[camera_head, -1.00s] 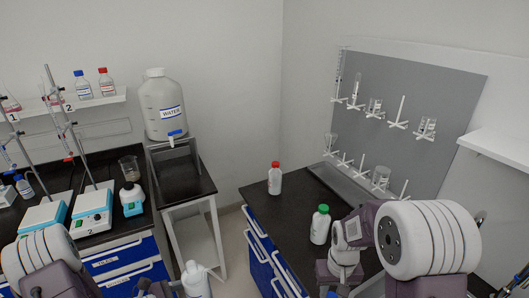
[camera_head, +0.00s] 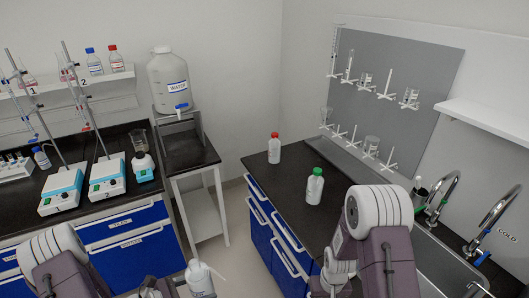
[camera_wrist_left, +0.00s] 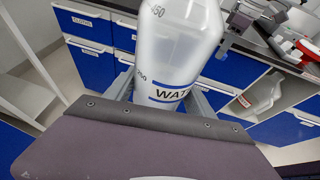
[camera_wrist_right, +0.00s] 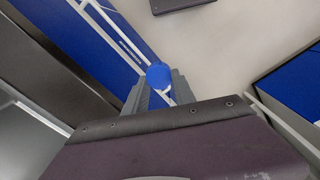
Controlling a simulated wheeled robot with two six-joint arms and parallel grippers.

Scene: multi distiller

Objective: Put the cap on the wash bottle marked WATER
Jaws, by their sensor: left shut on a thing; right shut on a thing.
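The wash bottle (camera_head: 200,281) is white, with a blue-edged label; it shows large in the left wrist view (camera_wrist_left: 178,50), where the label reads "WAT" and the rest is cut off. My left gripper (camera_wrist_left: 162,88) is shut around the bottle, a finger on each side. The bottle stands near upright at the bottom of the head view, its white neck uppermost. The blue cap (camera_wrist_right: 159,75) is between the fingers of my right gripper (camera_wrist_right: 158,88), which is shut on it above the floor. The cap is not clear in the head view.
A white-capped WATER carboy (camera_head: 170,82) stands on a side stand. A red-capped bottle (camera_head: 274,150) and a green-capped bottle (camera_head: 315,187) stand on the right bench (camera_head: 290,185). A sink with taps (camera_head: 440,195) is at right. Stirrers (camera_head: 108,178) are on the left bench.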

